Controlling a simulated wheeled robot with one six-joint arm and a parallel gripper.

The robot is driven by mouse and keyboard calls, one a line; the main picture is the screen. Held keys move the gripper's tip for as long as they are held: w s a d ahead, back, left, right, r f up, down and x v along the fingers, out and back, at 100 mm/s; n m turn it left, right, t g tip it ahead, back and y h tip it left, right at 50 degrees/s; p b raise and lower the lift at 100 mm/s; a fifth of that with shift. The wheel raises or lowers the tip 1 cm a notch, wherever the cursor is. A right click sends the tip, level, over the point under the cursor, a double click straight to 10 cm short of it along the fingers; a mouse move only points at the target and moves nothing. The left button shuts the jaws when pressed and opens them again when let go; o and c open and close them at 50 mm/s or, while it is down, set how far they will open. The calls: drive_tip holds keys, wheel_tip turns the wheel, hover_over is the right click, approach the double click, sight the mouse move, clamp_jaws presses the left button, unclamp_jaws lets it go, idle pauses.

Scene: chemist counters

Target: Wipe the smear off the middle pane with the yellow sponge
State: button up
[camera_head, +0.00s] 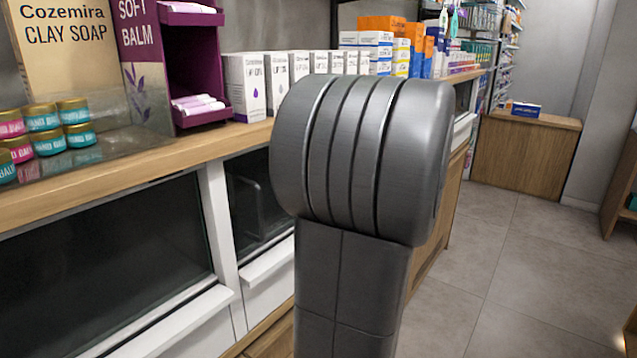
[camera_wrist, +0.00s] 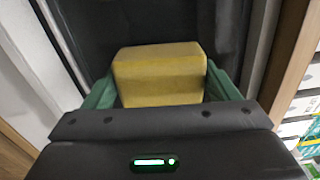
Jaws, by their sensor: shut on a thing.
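In the wrist view my gripper (camera_wrist: 160,86) is shut on the yellow sponge (camera_wrist: 158,72), with a green finger at each side of it. The sponge is in front of a dark glass pane (camera_wrist: 98,28) in a light frame. I cannot tell whether it touches the glass. In the head view my own arm fills the centre and hides the gripper and sponge. A dark pane (camera_head: 100,265) shows at left, and another pane (camera_head: 251,205) shows partly beside my arm. I see no clear smear in either view.
A wooden counter top (camera_head: 30,207) runs above the panes. On it stand balm jars (camera_head: 45,143), a purple display (camera_head: 192,70) and white boxes (camera_head: 245,87). White ledges (camera_head: 175,325) jut out below the panes. The tiled floor (camera_head: 520,270) at right is clear.

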drive_tip(key=shift+v, duration=2.45)
drive_tip(key=shift+b+v, duration=0.4)
drive_tip(key=shift+v, duration=1.1)
